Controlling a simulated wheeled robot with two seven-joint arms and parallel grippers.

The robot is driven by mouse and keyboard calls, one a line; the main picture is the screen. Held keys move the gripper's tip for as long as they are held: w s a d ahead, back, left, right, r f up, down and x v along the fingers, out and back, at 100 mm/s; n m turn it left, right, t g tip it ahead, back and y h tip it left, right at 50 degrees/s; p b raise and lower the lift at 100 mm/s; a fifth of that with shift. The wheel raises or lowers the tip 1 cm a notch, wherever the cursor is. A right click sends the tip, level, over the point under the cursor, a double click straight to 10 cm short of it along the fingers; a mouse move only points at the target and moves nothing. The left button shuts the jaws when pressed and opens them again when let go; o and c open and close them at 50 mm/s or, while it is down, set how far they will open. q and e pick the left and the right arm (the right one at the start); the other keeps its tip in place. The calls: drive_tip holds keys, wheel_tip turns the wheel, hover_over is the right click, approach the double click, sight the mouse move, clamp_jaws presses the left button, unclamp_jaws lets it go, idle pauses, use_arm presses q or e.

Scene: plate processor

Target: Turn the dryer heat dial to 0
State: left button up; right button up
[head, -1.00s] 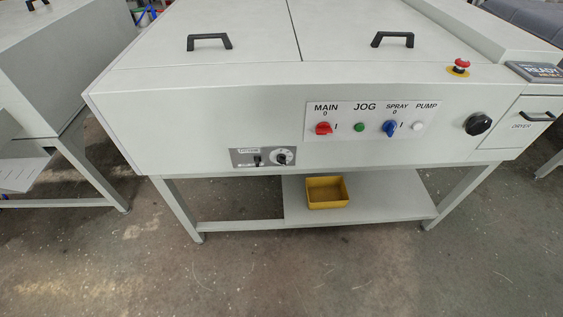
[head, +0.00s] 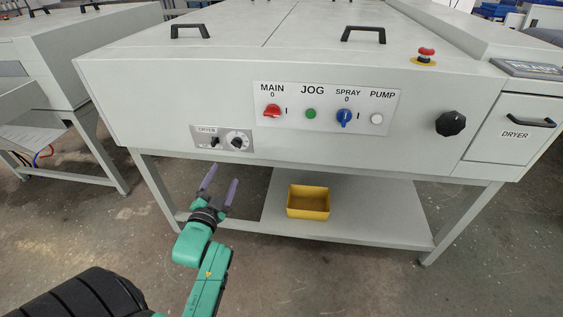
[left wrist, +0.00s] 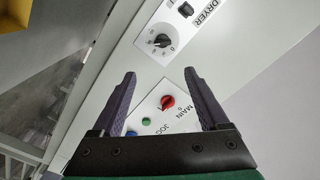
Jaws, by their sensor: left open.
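The dryer heat dial (head: 238,141) is a black knob on a white round scale, on the small grey dryer panel (head: 203,142) at the lower left of the machine's front. A black toggle switch (head: 214,141) sits left of it. My left gripper (head: 221,174) is open and empty, below the panel in the head view and apart from it. In the left wrist view the dial (left wrist: 162,40) shows beyond the open fingertips (left wrist: 160,72). The scale has small marks, but I cannot read the setting. My right gripper is out of view.
The red main switch (head: 272,111), green jog button (head: 310,114), blue spray switch (head: 345,118) and white pump button (head: 377,119) are right of the dryer panel. A black knob (head: 450,123) is farther right. A yellow bin (head: 308,202) stands on the lower shelf.

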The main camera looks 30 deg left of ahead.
use_arm(q)
approach(235, 146)
drive_tip(key=x, duration=0.9)
drive_tip(key=shift+w+b, duration=0.15)
drive_tip(key=shift+b, duration=0.2)
clamp_jaws()
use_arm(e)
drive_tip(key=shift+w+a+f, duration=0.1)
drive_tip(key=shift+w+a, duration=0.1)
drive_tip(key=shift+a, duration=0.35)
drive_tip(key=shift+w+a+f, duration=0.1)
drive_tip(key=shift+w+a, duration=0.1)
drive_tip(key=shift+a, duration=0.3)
